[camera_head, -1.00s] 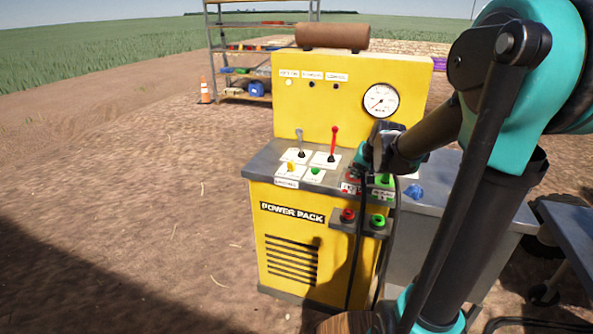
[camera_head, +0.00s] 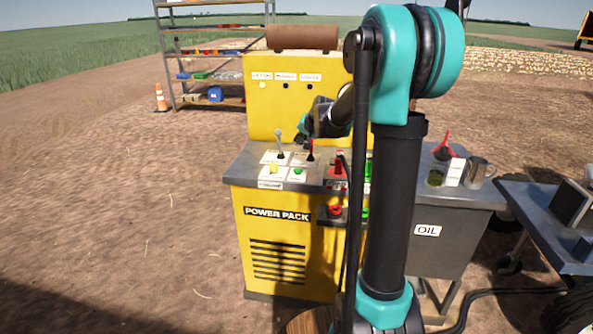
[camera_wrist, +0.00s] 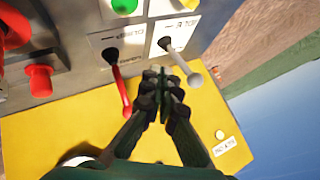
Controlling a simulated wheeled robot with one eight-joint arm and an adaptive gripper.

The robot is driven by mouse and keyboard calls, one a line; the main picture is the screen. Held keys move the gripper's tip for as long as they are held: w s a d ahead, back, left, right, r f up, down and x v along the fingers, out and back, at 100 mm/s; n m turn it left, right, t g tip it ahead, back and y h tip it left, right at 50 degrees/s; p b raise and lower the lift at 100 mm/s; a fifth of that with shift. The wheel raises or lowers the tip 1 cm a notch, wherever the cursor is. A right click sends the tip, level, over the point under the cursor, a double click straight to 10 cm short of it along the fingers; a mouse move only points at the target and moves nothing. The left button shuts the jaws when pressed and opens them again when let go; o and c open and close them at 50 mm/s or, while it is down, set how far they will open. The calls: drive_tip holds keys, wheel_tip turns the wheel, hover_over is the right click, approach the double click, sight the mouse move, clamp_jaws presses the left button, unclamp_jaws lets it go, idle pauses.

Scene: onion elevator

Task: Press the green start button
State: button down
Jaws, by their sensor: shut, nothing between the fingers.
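The yellow power pack (camera_head: 250,222) stands ahead, with a grey control top. A small green button (camera_head: 297,171) sits on a white plate on its near side; part of it also shows at the wrist view's top edge (camera_wrist: 124,5). Other green controls (camera_head: 368,168) (camera_head: 365,213) are partly hidden behind my arm. I cannot read which is marked start. My gripper (camera_head: 303,137) is shut and empty, up by the levers behind the small green button. In the wrist view its fingertips (camera_wrist: 162,76) are between the red lever (camera_wrist: 121,85) and the grey lever (camera_wrist: 190,66), apart from the green button.
A yellow knob (camera_head: 273,168) sits left of the small green button. Red knobs (camera_head: 338,164) (camera_head: 335,210) lie to the right. A grey OIL cabinet (camera_head: 455,215) adjoins on the right, carrying a funnel and cup. Open dirt lies to the left.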

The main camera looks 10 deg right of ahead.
sight(299, 170)
drive_tip(key=shift+f, duration=0.1)
drive_tip(key=shift+f, duration=4.3)
drive_tip(key=shift+f, duration=0.15)
drive_tip(key=shift+f, duration=0.25)
drive_tip(key=shift+f, duration=0.6)
drive_tip(key=shift+r, duration=1)
drive_tip(key=shift+r, duration=0.1)
drive_tip(key=shift+r, duration=2.45)
